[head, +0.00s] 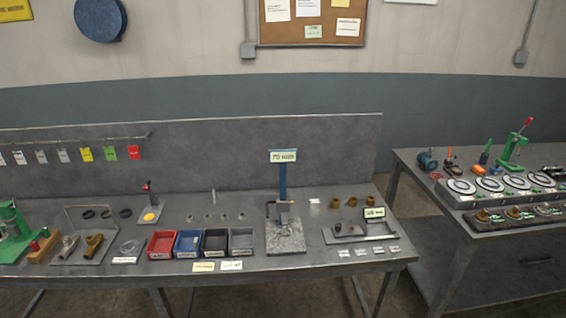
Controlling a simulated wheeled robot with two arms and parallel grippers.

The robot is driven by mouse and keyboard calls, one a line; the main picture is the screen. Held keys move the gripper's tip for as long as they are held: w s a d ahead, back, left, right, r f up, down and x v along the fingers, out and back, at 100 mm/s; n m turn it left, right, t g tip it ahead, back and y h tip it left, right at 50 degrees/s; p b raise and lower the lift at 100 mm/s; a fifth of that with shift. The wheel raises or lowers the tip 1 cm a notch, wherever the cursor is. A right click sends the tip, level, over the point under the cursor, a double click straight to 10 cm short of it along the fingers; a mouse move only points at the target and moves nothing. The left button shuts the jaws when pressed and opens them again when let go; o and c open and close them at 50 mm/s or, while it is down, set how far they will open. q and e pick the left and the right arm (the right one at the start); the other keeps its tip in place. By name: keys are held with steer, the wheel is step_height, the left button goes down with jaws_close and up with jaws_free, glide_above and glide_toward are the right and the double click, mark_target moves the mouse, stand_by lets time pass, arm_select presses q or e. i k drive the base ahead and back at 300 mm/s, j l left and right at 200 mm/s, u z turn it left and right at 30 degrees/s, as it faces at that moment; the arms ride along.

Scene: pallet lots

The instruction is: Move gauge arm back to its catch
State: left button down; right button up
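A gauge-like fixture stands near the middle of the long grey bench. It has a mottled grey base plate (286,237), an upright blue post (283,182) and a small sign (283,156) on top. At the foot of the post is a small dark and metallic part (281,209), which may be the gauge arm; it is too small to tell its angle or whether it touches a catch. Neither of my grippers shows in the head view.
Red (161,244), blue (188,243), black (215,242) and grey (241,241) bins stand left of the fixture. A grey tray (370,233) with parts and brass fittings (352,201) lie to its right. A second bench (480,220) stands right, across a floor gap.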

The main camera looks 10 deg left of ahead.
mark_target(283, 207)
steer(key=i+j, duration=0.1)
steer(key=i, duration=0.4)
steer(key=i+j, duration=0.1)
steer(key=i, duration=0.35)
